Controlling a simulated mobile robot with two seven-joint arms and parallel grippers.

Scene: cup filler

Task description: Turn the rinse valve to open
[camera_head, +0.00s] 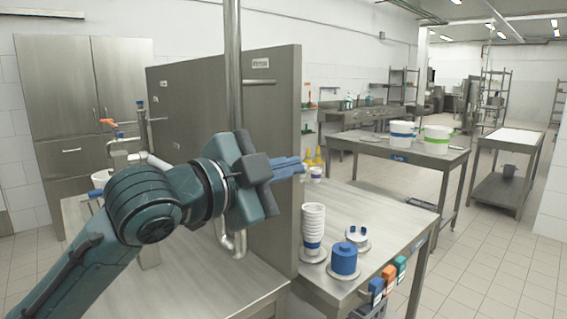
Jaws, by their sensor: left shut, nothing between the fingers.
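My left gripper (302,168) is shut and empty, its blue fingers together and pointing right in front of the tall grey panel (195,105). A vertical steel pipe (233,60) passes behind my gripper and ends in a bend (236,245) below it. No valve handle shows clearly at my fingers; my gripper covers that stretch of pipe. An orange lever (107,122) with blue parts sits on pipework at the left, well away from my fingertips. I cannot tell whether either is the rinse valve. My right gripper is not in view.
Right of the panel, a steel table (385,205) holds a stack of white cups (313,225), a blue container (344,258) and a small dish (357,238). Colored boxes (389,272) hang on its front edge. White tubs (437,138) stand on a farther table. The tiled floor at right is open.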

